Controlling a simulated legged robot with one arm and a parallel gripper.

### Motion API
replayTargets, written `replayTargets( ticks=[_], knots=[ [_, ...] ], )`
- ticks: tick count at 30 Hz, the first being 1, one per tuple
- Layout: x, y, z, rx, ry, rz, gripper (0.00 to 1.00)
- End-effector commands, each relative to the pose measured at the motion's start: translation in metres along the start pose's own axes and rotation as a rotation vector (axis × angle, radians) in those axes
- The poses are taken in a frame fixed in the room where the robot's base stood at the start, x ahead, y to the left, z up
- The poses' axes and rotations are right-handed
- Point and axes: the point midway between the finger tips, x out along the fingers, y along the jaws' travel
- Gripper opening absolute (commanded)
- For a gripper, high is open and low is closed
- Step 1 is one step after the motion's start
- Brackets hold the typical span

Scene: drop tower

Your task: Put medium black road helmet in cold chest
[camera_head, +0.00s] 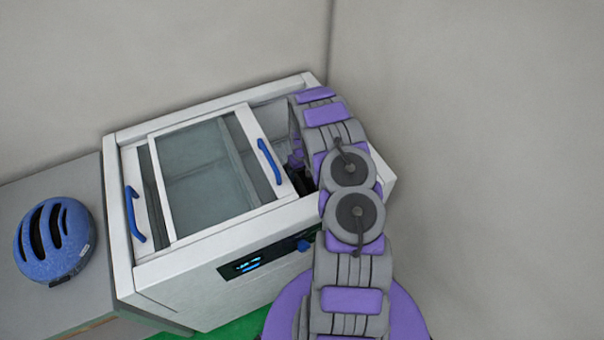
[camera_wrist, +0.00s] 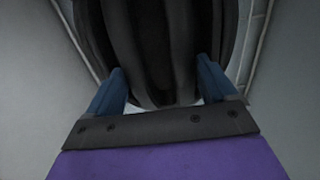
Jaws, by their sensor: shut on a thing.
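The black road helmet (camera_wrist: 160,45) fills the top middle of the wrist view, between the two blue fingers of my gripper (camera_wrist: 161,90). My gripper is shut on it. The cold chest (camera_head: 215,265) is a white box with sliding glass lids (camera_head: 203,170) and blue handles. Its right end is uncovered, and my arm reaches down into that opening. In the head view my arm and the chest's rim hide the helmet and most of the gripper. I cannot tell whether the helmet touches the chest's floor or walls.
A blue helmet (camera_head: 55,240) sits on a grey surface (camera_head: 75,190) left of the chest. A control panel with a lit display (camera_head: 248,264) is on the chest's front. Grey walls stand close behind and to the right. A green floor patch (camera_head: 235,328) shows in front.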

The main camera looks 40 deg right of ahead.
Motion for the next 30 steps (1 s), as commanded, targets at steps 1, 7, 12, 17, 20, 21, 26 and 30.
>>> replayTargets(
  ticks=[1, 7, 12, 17, 20, 21, 26, 30],
  knots=[
    [0.000, 0.001, -0.001, 0.000, 0.002, 0.000, 0.12],
    [-0.001, 0.001, -0.001, 0.000, 0.002, 0.000, 0.87],
    [-0.001, 0.000, -0.001, 0.000, 0.002, 0.001, 1.00],
    [-0.002, -0.001, -0.001, -0.001, 0.002, 0.002, 1.00],
    [-0.003, -0.001, -0.001, 0.000, 0.003, 0.002, 1.00],
    [-0.005, 0.000, -0.001, 0.000, 0.003, 0.002, 1.00],
    [-0.020, 0.001, -0.002, -0.001, 0.005, 0.003, 1.00],
    [-0.042, 0.000, -0.003, -0.002, 0.006, 0.003, 1.00]
  ],
)
